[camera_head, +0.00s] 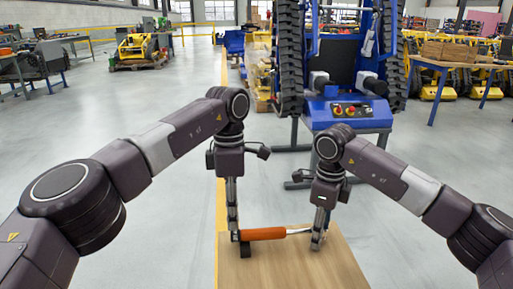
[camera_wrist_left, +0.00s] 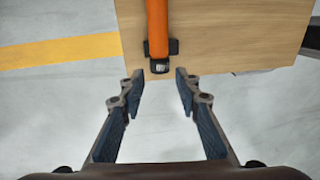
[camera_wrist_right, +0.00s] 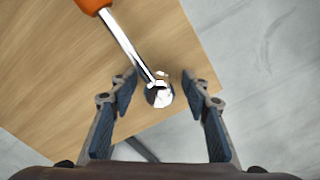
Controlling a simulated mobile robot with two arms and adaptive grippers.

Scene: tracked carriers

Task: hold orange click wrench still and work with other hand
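The click wrench lies across a wooden board (camera_head: 290,262), with its orange handle (camera_head: 263,233) at the left and its silver shaft and head at the right. My left gripper (camera_head: 239,240) is at the handle's left end. In the left wrist view its open fingers (camera_wrist_left: 159,78) stand either side of the dark end of the orange handle (camera_wrist_left: 157,25), with gaps on both sides. My right gripper (camera_head: 318,238) is at the head end. In the right wrist view its open fingers (camera_wrist_right: 159,82) stand either side of the silver wrench head (camera_wrist_right: 160,93), with visible gaps.
A blue tracked carrier (camera_head: 350,112) with black tracks and a control panel stands just beyond the board. A yellow floor line (camera_head: 222,200) runs along the board's left side. Workbenches and yellow machines stand farther back. Open grey floor lies on both sides.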

